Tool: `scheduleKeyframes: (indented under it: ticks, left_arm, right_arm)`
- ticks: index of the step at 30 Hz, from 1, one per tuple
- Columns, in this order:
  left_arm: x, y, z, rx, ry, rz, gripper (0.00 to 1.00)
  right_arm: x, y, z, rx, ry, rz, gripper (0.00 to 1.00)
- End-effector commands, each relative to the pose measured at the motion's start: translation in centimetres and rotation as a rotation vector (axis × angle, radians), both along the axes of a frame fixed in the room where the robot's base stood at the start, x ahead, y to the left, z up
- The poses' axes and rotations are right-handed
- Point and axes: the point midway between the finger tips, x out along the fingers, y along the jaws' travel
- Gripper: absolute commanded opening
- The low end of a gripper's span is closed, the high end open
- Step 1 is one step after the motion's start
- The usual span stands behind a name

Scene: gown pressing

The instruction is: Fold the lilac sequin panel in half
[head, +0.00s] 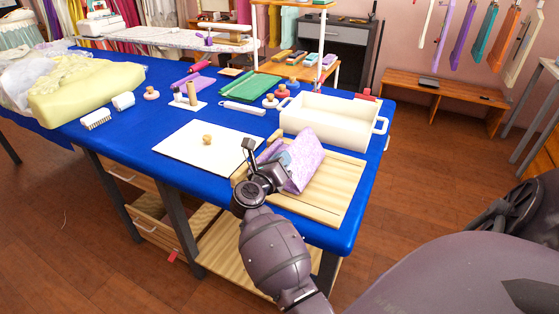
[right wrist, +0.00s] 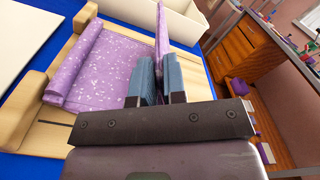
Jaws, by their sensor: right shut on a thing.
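The lilac sequin panel (head: 305,160) is on a light wooden board (head: 338,190) at the table's near right corner. One part of it rises steeply, held up by my right gripper (head: 276,165), while another part lies lower on the board. In the right wrist view the panel (right wrist: 95,65) shows a rounded bend on the left, and a thin upright edge of it stands between the blue fingers of my right gripper (right wrist: 160,82). The gripper is shut on that edge. My left gripper is not in view.
A cream tray (head: 310,125) with handles stands just behind the wooden board (right wrist: 40,125). A white mat (head: 190,150) with a small wooden knob (head: 207,139) lies to the left. Green cloth (head: 256,88) and spools lie farther back.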

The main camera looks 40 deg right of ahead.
Motion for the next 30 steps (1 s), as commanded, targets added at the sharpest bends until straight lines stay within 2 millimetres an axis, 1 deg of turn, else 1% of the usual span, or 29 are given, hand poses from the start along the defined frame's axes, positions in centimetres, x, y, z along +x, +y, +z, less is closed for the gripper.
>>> scheduleKeyframes:
  ticks: [9,10,15,25,30]
  left_arm:
    - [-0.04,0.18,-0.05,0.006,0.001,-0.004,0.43]
    - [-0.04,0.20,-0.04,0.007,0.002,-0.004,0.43]
    - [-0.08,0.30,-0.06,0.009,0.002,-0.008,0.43]
    - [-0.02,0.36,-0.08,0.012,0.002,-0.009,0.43]
    - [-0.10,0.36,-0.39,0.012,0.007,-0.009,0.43]
  right_arm:
    - [-0.02,-0.01,0.00,0.000,-0.001,0.000,0.00]
    - [-0.02,-0.02,0.00,0.000,-0.001,0.000,0.13]
    - [-0.02,-0.02,0.00,0.000,0.000,0.000,0.38]
    - [0.12,0.02,-0.09,-0.005,0.012,0.001,0.38]
    - [0.95,0.41,-0.80,-0.042,0.104,0.002,0.38]
